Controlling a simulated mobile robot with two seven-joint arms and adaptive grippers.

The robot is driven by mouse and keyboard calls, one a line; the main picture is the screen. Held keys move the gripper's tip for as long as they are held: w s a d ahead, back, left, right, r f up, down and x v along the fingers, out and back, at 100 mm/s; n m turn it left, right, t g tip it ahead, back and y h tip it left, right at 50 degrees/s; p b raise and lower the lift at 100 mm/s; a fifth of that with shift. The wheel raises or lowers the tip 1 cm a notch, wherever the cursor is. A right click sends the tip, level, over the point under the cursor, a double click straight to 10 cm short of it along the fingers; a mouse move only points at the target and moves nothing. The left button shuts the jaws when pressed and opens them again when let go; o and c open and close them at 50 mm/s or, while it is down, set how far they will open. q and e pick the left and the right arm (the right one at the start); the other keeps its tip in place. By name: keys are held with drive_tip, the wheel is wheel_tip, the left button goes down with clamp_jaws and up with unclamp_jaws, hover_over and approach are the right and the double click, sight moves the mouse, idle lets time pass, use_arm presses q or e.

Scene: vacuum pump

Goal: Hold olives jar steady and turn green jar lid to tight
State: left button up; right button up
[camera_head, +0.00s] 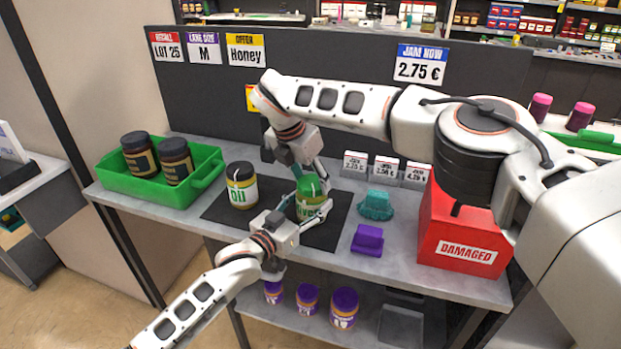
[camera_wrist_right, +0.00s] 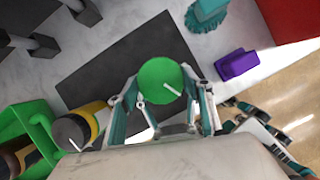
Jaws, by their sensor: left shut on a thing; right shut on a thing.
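The olives jar (camera_head: 308,207) stands upright on the black mat (camera_head: 325,236), with a label partly hidden by my grippers. Its green lid (camera_head: 309,184) is on top; in the right wrist view the lid (camera_wrist_right: 162,78) is a round green disc with a white line near its edge. My left gripper (camera_head: 312,218) comes from the front and is shut on the jar's body. My right gripper (camera_head: 310,180) comes from above and behind, shut on the lid, with its fingers on both sides of it (camera_wrist_right: 168,112). How tight the lid is cannot be told.
A green crate (camera_head: 203,187) with two dark jars is farther left. A teal brush (camera_head: 376,206), a purple block (camera_head: 367,240) and a red DAMAGED bin (camera_head: 462,232) are right. Price cards stand behind.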

sight(303, 189)
idle(0.4)
drive_tip(key=o, duration=1.1)
drive_tip(key=shift+v, duration=3.8)
